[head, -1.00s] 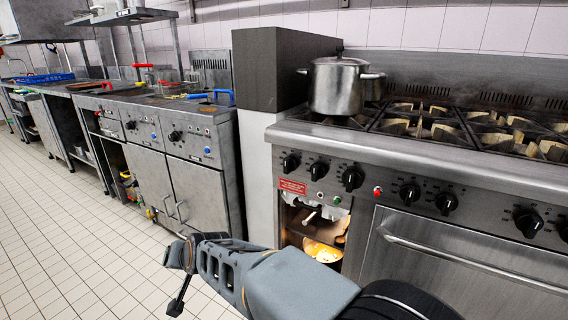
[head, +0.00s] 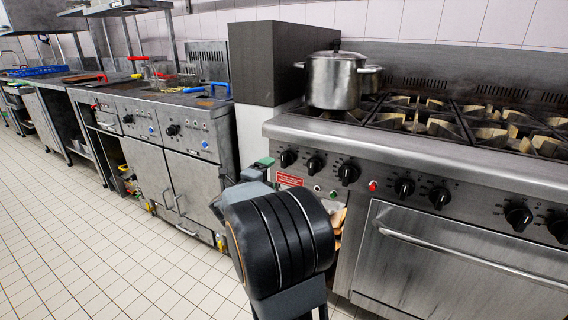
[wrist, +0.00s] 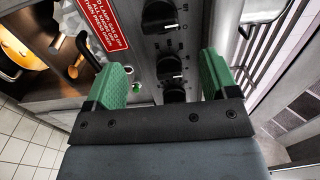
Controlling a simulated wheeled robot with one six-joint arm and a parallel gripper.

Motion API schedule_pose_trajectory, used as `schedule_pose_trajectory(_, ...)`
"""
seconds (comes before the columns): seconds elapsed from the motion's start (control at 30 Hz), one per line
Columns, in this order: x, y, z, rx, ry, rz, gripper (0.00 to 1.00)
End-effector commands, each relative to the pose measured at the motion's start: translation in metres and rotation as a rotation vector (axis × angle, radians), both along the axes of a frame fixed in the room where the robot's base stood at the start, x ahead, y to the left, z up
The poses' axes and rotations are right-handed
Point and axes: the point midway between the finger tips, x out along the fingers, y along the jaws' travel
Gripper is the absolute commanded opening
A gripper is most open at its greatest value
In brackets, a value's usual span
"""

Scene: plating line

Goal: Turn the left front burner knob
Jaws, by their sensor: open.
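The burner knobs are black, in a row on the steel range's front panel. The leftmost knob (head: 289,158) and the second knob (head: 315,164) are above the red label (head: 289,179). My gripper (head: 262,167) is just left of the leftmost knob in the head view, its green fingers partly hidden by my arm. In the wrist view my gripper (wrist: 164,67) is open and empty, with a green finger at each side. The nearest knob (wrist: 174,95) shows between the fingers, apart from them; two more knobs line up beyond it.
A lidded steel pot (head: 337,80) stands on the left of the range top. A dark block (head: 268,63) stands left of the range. An oven door handle (head: 470,258) sticks out below the panel. The tiled floor (head: 90,235) at left is clear.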

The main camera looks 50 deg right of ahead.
Motion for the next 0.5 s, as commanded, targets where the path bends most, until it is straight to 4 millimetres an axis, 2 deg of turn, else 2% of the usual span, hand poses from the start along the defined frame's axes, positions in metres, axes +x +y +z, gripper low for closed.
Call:
schedule_pose_trajectory(0.2, 0.010, -0.043, -0.003, 0.000, 0.002, -0.001, 0.80)
schedule_pose_trajectory(0.5, 0.021, -0.085, -0.001, 0.000, 0.002, 0.003, 0.80)
